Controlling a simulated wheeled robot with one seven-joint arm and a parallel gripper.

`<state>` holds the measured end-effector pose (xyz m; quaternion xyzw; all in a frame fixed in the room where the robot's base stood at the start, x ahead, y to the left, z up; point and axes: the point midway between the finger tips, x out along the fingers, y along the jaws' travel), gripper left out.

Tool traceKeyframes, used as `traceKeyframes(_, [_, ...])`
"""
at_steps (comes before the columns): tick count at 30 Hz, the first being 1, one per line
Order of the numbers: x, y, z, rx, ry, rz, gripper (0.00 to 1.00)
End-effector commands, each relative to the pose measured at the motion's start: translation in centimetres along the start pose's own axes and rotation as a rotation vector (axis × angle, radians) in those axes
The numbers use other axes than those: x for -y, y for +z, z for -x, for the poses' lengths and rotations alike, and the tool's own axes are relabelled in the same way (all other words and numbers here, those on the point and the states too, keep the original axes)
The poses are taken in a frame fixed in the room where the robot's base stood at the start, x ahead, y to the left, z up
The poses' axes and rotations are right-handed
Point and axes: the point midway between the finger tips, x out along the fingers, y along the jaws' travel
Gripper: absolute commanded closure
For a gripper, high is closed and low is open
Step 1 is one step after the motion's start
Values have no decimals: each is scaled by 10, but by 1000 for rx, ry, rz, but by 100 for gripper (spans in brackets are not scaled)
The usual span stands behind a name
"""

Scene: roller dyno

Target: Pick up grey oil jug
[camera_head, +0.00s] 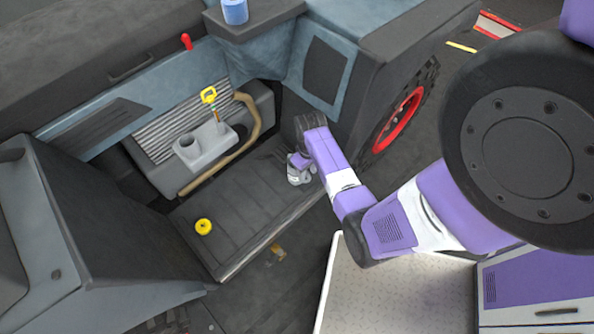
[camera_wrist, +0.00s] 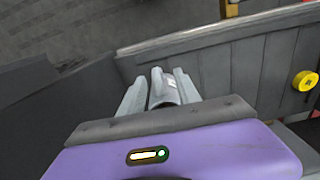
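A grey cylindrical thing with a pale label, which looks like the grey oil jug (camera_wrist: 165,90), lies between the two grey fingers of my gripper (camera_wrist: 158,92) in the wrist view. The fingers are spread on either side of it. Whether they press on it cannot be made out. In the head view my gripper (camera_head: 299,172) is low over the right end of the dark ribbed footboard. The jug cannot be told apart from the fingers there.
A blue can (camera_head: 235,12) stands on the ledge above. A red-rimmed wheel (camera_head: 398,120) is at right.

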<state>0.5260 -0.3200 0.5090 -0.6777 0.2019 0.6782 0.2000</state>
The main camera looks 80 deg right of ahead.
Motion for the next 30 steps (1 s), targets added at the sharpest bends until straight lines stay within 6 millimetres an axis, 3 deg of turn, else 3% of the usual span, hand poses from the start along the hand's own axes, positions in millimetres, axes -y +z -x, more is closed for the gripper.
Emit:
traceKeyframes(11, [0,1,-31,2,-1,0,61])
traceKeyframes(21, [-1,3,-75,2,0,1,61])
traceKeyframes(30, [-1,3,-78,0,1,1,61])
